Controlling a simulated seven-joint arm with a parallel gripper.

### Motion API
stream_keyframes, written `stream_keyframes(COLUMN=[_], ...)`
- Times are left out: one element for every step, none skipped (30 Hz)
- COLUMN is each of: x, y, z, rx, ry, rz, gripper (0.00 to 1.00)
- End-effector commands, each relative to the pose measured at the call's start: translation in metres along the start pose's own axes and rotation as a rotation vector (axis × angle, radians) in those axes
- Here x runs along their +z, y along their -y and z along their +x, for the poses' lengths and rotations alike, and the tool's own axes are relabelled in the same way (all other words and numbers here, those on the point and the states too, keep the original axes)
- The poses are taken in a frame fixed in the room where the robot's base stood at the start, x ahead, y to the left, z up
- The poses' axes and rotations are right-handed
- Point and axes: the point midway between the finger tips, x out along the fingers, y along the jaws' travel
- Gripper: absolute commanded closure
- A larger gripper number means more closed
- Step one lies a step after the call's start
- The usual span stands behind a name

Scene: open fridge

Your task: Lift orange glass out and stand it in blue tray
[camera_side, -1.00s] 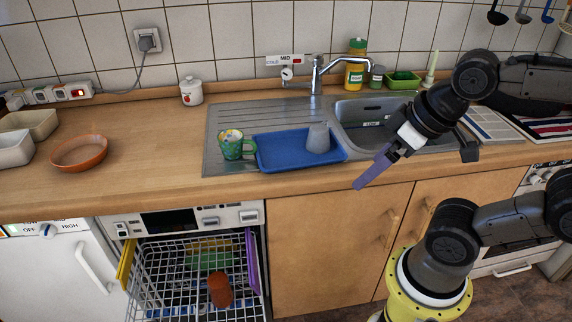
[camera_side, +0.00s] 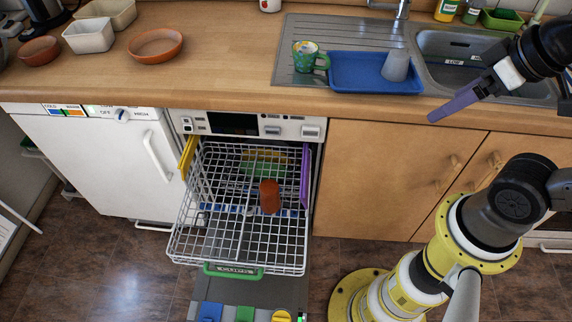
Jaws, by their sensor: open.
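The orange glass (camera_side: 269,196) stands in the white wire rack of the pulled-out dishwasher basket (camera_side: 215,225). The blue tray (camera_side: 350,80) lies on the sink's drainboard, with a grey cup (camera_side: 396,65) upside down on its right part. My gripper (camera_side: 434,117), with long purple fingers, is open and empty. It hangs in front of the counter edge, right of the tray and up and right of the orange glass. Its fingers overlap in this view, so the gap between them is hidden.
A green patterned mug (camera_side: 305,57) stands at the tray's left end. A purple board (camera_side: 305,175) and a yellow one (camera_side: 188,157) stand at the rack's sides. The dishwasher door (camera_side: 250,290) is down in front. The sink (camera_side: 470,60) is right of the tray.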

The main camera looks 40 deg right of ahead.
Motion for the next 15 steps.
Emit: stream_keyframes(x=[0.0, 0.0, 0.0, 0.0, 0.0, 0.0, 0.0, 0.0, 0.0, 0.0, 0.0, -0.0005, -0.0016, -0.0031, -0.0057], y=[0.0, 0.0, 0.0, 0.0, 0.0, 0.0, 0.0, 0.0, 0.0, 0.0, 0.0, 0.0, 0.0, 0.0, 0.0], z=[0.0, 0.0, 0.0, 0.0, 0.0, 0.0, 0.0, 0.0, 0.0, 0.0, -0.0001, -0.0007, -0.0021, -0.0044, -0.0088], rx=[0.0, 0.0, 0.0, 0.0, 0.0, 0.0, 0.0, 0.0, 0.0, 0.0, 0.0, 0.0, 0.0, 0.0, 0.0], ry=[0.0, 0.0, 0.0, 0.0, 0.0, 0.0, 0.0, 0.0, 0.0, 0.0, 0.0, -0.001, -0.002, -0.003, -0.003], rz=[0.0, 0.0, 0.0, 0.0, 0.0, 0.0, 0.0, 0.0, 0.0, 0.0, 0.0, 0.0, 0.0, 0.0, 0.0], gripper=[0.0, 0.0, 0.0, 0.0, 0.0, 0.0, 0.0, 0.0, 0.0, 0.0, 0.0, 0.0, 0.0, 0.0, 0.0])
